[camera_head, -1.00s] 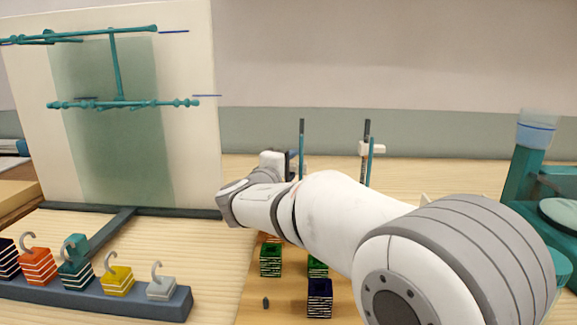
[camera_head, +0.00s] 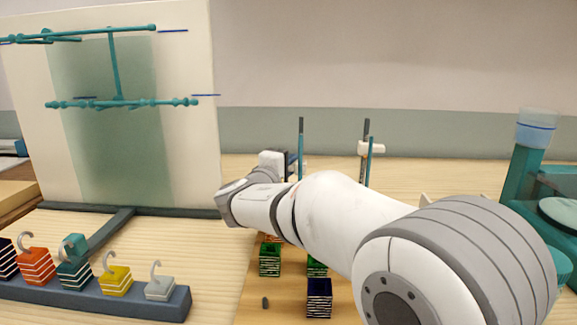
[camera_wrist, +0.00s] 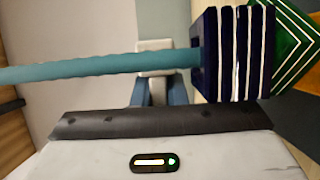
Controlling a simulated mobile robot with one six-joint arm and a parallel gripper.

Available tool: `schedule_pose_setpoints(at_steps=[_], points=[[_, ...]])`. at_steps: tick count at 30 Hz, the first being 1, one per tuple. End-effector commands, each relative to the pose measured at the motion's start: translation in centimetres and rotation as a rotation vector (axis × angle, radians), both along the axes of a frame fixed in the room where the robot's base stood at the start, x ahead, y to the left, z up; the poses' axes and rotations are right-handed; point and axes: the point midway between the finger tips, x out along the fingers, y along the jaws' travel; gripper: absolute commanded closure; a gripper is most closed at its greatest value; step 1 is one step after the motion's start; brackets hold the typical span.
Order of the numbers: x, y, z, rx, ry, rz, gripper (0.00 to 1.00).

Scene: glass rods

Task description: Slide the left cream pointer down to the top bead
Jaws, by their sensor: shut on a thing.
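The left cream pointer (camera_wrist: 155,60) shows in the wrist view, across the teal rod (camera_wrist: 80,70). My gripper (camera_wrist: 157,75) has its blue-grey fingers closed on the pointer. To the right along the rod is a dark blue bead with white stripes (camera_wrist: 230,55); a short piece of bare rod shows between pointer and bead. In the head view my gripper is mostly hidden behind my wrist, beside the left upright rods (camera_head: 300,145). The left pointer is mostly hidden there.
A second upright pair at right carries another cream pointer (camera_head: 371,149). Green striped blocks (camera_head: 270,260) and a dark blue striped block (camera_head: 319,298) stand in front. Hooked weights (camera_head: 116,280) sit on a bar at left. A teal stand (camera_head: 525,165) is at right.

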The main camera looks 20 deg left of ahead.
Motion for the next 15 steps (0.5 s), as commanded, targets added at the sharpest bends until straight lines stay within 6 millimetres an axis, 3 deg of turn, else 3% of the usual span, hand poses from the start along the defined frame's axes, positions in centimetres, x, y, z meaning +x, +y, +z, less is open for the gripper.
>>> schedule_pose_setpoints(at_steps=[4,13,14,15], points=[[-0.04,0.02,-0.91,0.002,0.000,0.000,1.00],[-0.05,0.06,-0.60,0.001,0.000,0.001,1.00],[-0.06,0.06,-0.60,0.001,0.000,0.001,0.87],[-0.06,0.07,-0.60,0.001,0.000,0.001,0.84]])
